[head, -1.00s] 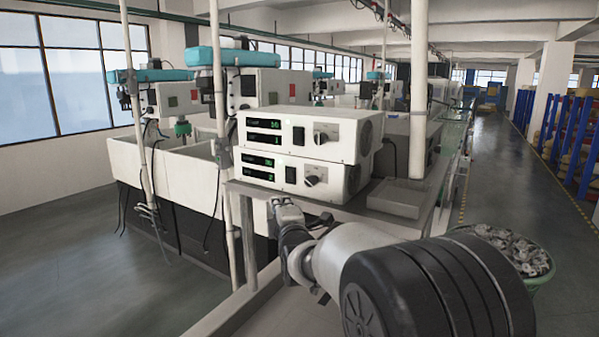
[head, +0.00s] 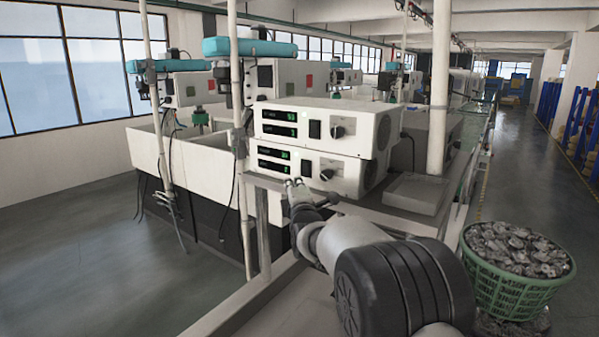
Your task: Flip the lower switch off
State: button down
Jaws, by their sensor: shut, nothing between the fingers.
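Two white control boxes are stacked on a grey shelf. The upper box (head: 366,130) has green-lit displays, a black rocker switch (head: 315,129) and a round knob. The lower box (head: 347,186) has the same layout, with its black switch (head: 305,168) left of its knob (head: 327,174). Both displays are lit. My gripper (head: 294,183) is shut and empty, in front of the lower box, just below and slightly left of the lower switch in the picture. I cannot tell whether it touches the box. The lower switch's rocker position is too small to read.
The shelf (head: 385,208) runs under the boxes, with a shallow pale tray (head: 415,193) to their right. A vertical pipe (head: 238,130) stands left of the boxes and another pipe (head: 441,80) behind the tray. A green basket (head: 510,290) of metal parts stands at right.

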aim_at(301, 171)
jog(key=shift+w+d+r+p, duration=0.15)
jog(key=shift+w+d+p, duration=0.05)
jog(key=shift+w, duration=1.05)
jog(key=shift+w+d+r+p, duration=0.1)
jog(key=shift+w+d+p, duration=0.1)
jog(key=shift+w, duration=1.1)
jog(key=shift+w+d+r+p, duration=0.15)
jog(key=shift+w+d, duration=0.05)
jog(key=shift+w, duration=1.05)
jog(key=shift+w+d+r+m+g+p, duration=0.25)
jog(key=shift+r+p, duration=0.2)
jog(key=shift+p, duration=0.3)
jog(key=shift+f, duration=0.15)
jog(key=shift+s+f, duration=0.1)
